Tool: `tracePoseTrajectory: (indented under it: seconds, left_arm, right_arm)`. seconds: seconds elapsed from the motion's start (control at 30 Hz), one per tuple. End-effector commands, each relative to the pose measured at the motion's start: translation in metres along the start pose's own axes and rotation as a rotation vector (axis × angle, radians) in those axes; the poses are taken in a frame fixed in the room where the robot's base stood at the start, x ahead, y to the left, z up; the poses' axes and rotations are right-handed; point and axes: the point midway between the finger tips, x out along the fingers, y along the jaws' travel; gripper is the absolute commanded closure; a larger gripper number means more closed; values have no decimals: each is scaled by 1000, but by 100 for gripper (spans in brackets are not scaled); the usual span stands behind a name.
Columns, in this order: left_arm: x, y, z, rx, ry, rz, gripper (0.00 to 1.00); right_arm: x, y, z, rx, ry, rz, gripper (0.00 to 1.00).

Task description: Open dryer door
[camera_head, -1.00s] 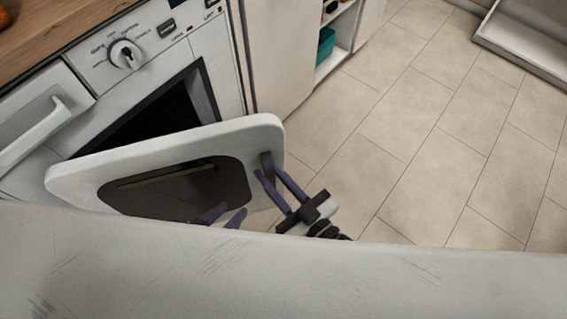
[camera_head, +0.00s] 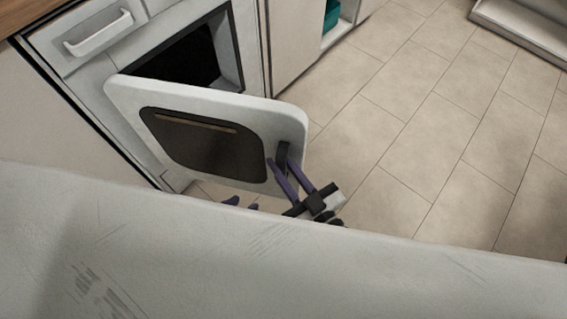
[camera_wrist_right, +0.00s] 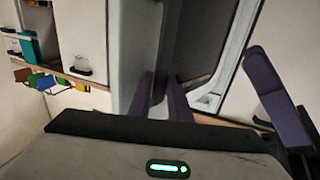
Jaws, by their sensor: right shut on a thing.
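The white dryer (camera_head: 88,88) stands at the upper left in the head view. Its door (camera_head: 206,95), with a dark window (camera_head: 205,148), stands well open, and the dark drum opening (camera_head: 185,58) shows behind it. My right gripper (camera_head: 282,160) is shut on the dark handle (camera_head: 283,153) near the door's free edge. Its purple fingers also show in the right wrist view (camera_wrist_right: 160,98), against the door edge. My left gripper (camera_head: 242,203) is below the door; only its parted purple fingertips show, apart and empty. The rest of it is hidden behind my own pale body.
A white cabinet (camera_head: 292,40) stands right of the dryer, with an open shelf holding a teal box (camera_head: 331,14). Tiled floor (camera_head: 400,130) is free to the right. A pale low unit (camera_head: 520,28) stands at the upper right.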

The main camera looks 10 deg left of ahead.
Motion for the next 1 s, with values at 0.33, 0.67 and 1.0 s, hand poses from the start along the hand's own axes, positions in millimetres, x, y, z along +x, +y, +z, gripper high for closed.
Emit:
tracePoseTrajectory:
  seconds: [0.33, 0.67, 1.0]
  left_arm:
    - [0, 0, -5, 2, 10, 0, 69]
    - [-1, 0, -8, 2, 15, 0, 69]
    - [-1, 0, -7, 2, 14, 1, 69]
  right_arm:
    - [3, -10, -1, -2, 1, -15, 100]
    - [2, -8, -2, -1, 3, -11, 62]
    - [1, -3, -2, 0, 4, -5, 62]
